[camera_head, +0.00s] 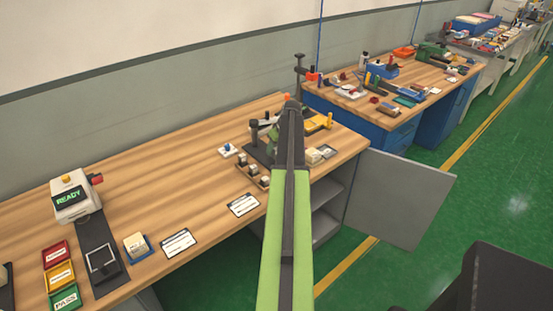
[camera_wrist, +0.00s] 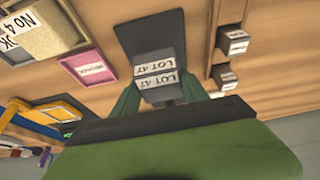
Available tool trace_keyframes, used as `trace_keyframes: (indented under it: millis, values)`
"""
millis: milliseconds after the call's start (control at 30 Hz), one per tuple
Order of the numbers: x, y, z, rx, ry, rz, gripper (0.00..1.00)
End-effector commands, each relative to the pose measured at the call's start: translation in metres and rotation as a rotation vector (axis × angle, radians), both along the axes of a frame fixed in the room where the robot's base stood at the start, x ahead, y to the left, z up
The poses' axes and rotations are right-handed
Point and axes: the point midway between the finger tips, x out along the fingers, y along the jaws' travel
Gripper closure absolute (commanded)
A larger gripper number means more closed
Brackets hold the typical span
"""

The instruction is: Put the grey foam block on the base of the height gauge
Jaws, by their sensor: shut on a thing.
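In the wrist view the green fingers of my gripper (camera_wrist: 160,95) are closed on a grey block (camera_wrist: 162,94) with a white LOT label. A second similar LOT label shows right beside it; I cannot tell whether it belongs to another block. Behind them lies a dark flat plate (camera_wrist: 140,33), which looks like the base of the height gauge. I cannot tell whether the held block touches it. In the head view my arm hides my gripper and the block. Part of the dark plate (camera_head: 258,153) shows left of my arm, near dark upright parts.
In the wrist view labelled dark blocks (camera_wrist: 232,42) sit in wooden holders right of the plate. A pink-edged tray (camera_wrist: 87,67) and a box marked No 4 (camera_wrist: 40,32) lie left.

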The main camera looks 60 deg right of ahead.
Motion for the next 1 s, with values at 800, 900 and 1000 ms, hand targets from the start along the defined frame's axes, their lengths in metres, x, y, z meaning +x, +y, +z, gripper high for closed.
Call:
trace_keyframes:
  millis: [800, 900, 1000]
  values:
    - [-0.002, -0.001, -0.042, -0.001, 0.000, -0.001, 0.35]
    - [-0.002, -0.001, -0.042, 0.000, 0.000, -0.002, 0.26]
    - [-0.002, -0.001, -0.042, 0.000, 0.000, -0.002, 0.26]
